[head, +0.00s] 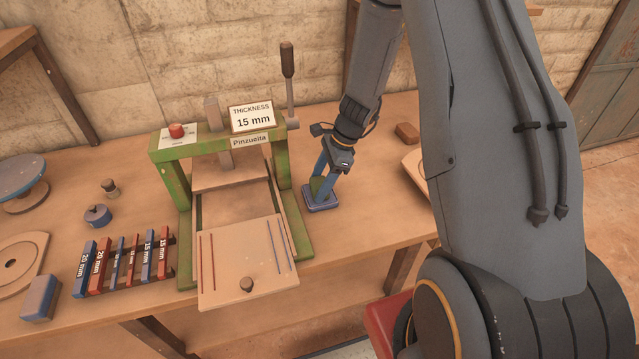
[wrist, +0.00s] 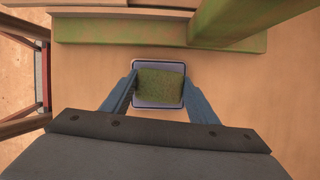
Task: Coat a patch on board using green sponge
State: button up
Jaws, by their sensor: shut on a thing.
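A green sponge (wrist: 160,84) sits in a small blue-rimmed tray (head: 320,205) on the bench, just right of the green press. The tray also shows in the wrist view (wrist: 158,105). My gripper (head: 319,190) points down over the tray, and its two blue fingers are shut on the sponge from both sides; the wrist view shows them too (wrist: 160,90). I cannot tell whether the sponge touches the tray floor. Another pale board (head: 413,170) is partly hidden behind my arm.
The green press frame (head: 172,185) with its upright lever (head: 288,75) stands close left of my gripper. Labelled red and blue bars (head: 120,265) and a blue-grey block (head: 41,298) lie further left. A brown block (head: 407,132) lies at the back right. Bare bench surrounds the tray's right side.

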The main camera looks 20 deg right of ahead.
aim_at(319, 184)
jog(key=shift+r+p, duration=2.7)
jog(key=shift+r, duration=0.8)
